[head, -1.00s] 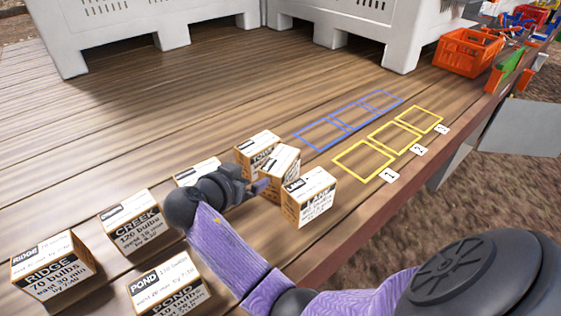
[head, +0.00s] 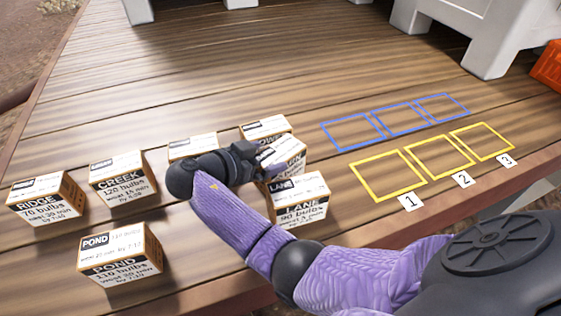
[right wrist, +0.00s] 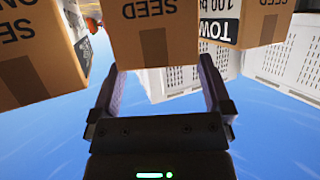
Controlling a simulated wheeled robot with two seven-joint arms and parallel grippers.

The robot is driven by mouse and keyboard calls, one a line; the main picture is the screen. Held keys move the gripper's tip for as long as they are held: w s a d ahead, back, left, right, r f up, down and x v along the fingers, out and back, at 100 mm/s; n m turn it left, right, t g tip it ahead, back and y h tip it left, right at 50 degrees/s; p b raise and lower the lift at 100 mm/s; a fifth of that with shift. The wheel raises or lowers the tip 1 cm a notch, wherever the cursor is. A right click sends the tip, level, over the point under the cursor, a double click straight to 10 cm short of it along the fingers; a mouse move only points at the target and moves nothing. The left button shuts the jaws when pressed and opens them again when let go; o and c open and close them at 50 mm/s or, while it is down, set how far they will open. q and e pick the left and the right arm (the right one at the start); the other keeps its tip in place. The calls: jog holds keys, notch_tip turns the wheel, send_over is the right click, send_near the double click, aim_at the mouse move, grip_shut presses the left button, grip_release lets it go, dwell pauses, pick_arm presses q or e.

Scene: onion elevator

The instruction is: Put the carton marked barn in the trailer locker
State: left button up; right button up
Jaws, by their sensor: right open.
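The carton marked barn (head: 291,155) stands in the cluster of cartons on the wooden deck. Only the ending "ARN" shows in the head view, as my right gripper (head: 262,160) covers part of it. In the right wrist view a brown carton face printed SEED (right wrist: 155,28) lies ahead, between the two fingers. My right gripper (right wrist: 160,85) is open, its fingertips close to that face; contact cannot be told. My left gripper is out of view. I cannot make out a trailer locker.
The LANE carton (head: 298,205) stands directly in front of barn, and the TOWER-like carton (head: 264,127) behind it. POND (head: 122,262), CREEK (head: 122,185) and RIDGE (head: 45,205) stand to the left. Yellow numbered squares (head: 388,176) and blue squares (head: 352,133) on the deck are empty.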

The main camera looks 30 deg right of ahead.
aim_at(277, 152)
jog(key=x, duration=0.2)
jog(key=shift+d+f, duration=0.1)
jog(key=shift+d, duration=0.3)
jog(key=shift+w+d, duration=0.1)
jog(key=shift+c, duration=1.7)
jog(key=c, duration=0.7)
grip_shut()
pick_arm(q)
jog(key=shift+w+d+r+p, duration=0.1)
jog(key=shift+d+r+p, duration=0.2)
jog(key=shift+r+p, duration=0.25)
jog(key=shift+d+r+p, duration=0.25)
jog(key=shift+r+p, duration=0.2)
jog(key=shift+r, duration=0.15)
pick_arm(e)
notch_tip(277, 152, up, 18)
